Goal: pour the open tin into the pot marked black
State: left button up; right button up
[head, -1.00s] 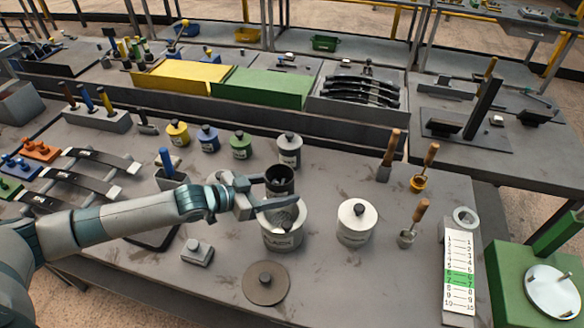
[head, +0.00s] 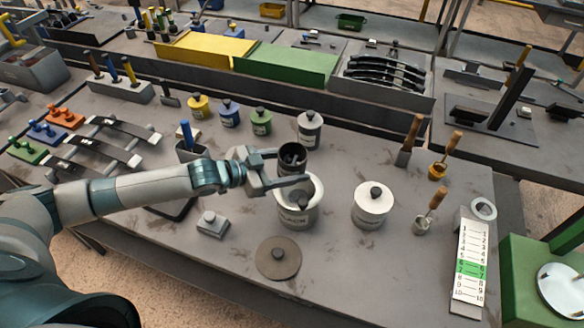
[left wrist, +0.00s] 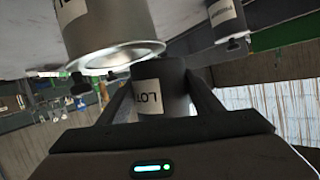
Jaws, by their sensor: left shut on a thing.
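The pot marked black (head: 296,216) is a pale, lidless metal pot near the middle of the bench. Its label reads partly in the head view. My left gripper (head: 285,172) is shut on the open tin (head: 292,160), a dark cylinder with dark contents showing in its mouth. The tin is above the pot's back rim; I cannot tell its exact tilt. A gripper finger crosses in front of the pot's mouth. In the left wrist view the tin (left wrist: 172,92), labelled LOT, sits between the fingers, close to the pot (left wrist: 110,25). My right gripper is out of view.
Small yellow, blue, green and grey tins (head: 309,131) stand behind. A numbered card (head: 471,262) and handled tools are at the right.

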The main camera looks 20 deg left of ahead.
pick_arm(q)
jog(key=shift+w+a+r+m+t+b, duration=0.25)
jog(key=shift+m+t+b, duration=0.15)
jog(key=shift+m+b, duration=0.25)
jog(key=shift+r, duration=0.1)
jog(key=shift+a+r+y, duration=0.1)
jog(key=shift+y, duration=0.2)
jog(key=shift+w+r+m, duration=0.1)
jog(key=shift+m, duration=0.15)
jog(key=shift+a, duration=0.1)
jog(key=shift+r, duration=0.1)
jog(key=shift+w+a+r+m+t+p, duration=0.1)
jog(key=shift+w+r+m+t+p, duration=0.1)
jog(key=shift+m+t+p, duration=0.15)
jog(key=shift+m, duration=0.25)
